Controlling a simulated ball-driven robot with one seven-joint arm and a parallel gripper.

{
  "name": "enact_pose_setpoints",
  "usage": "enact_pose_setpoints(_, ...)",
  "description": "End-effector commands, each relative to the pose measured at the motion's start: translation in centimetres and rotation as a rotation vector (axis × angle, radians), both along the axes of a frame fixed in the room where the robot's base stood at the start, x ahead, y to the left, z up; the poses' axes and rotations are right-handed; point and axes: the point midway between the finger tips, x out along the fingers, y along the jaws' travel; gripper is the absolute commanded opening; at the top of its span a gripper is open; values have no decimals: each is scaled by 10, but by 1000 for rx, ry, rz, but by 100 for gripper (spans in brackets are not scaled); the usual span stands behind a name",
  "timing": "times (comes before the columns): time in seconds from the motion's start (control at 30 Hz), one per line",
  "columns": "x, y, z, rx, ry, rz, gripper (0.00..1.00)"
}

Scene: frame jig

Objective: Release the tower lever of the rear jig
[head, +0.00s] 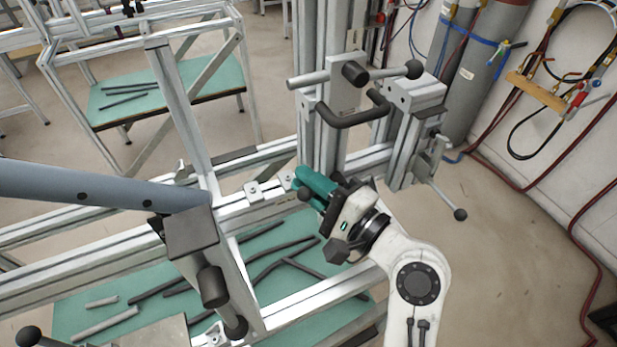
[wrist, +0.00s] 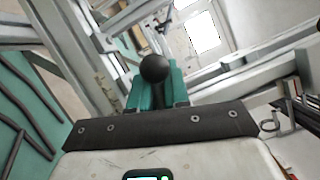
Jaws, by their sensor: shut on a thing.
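The aluminium tower (head: 328,147) of the jig stands upright in the middle of the head view. My gripper (head: 310,183), with teal fingers, is low at the tower's front. In the wrist view the teal fingers (wrist: 156,88) are closed around a black ball knob (wrist: 154,68), which appears to be the tower lever's end. The same dark knob (head: 304,194) shows beside the fingers in the head view. The lever's rod is mostly hidden by my gripper. Higher on the tower are a curved black handle (head: 352,117) and a crossbar with a black ball (head: 413,69).
A clamp post (head: 195,240) with a grey tube stands at the left front. Another lever with a black ball (head: 460,214) sticks out at the right. Teal shelves (head: 270,235) hold dark bars.

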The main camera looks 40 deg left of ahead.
Motion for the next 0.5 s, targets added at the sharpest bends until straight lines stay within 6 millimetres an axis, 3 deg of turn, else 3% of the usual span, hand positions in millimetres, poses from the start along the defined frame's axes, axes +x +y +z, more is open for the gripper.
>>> enact_pose_setpoints(0.03, -7, 3, 4, 10, 47, 22, 0)
enact_pose_setpoints(0.5, 2, 0, 21, 140, 353, 21, 0)
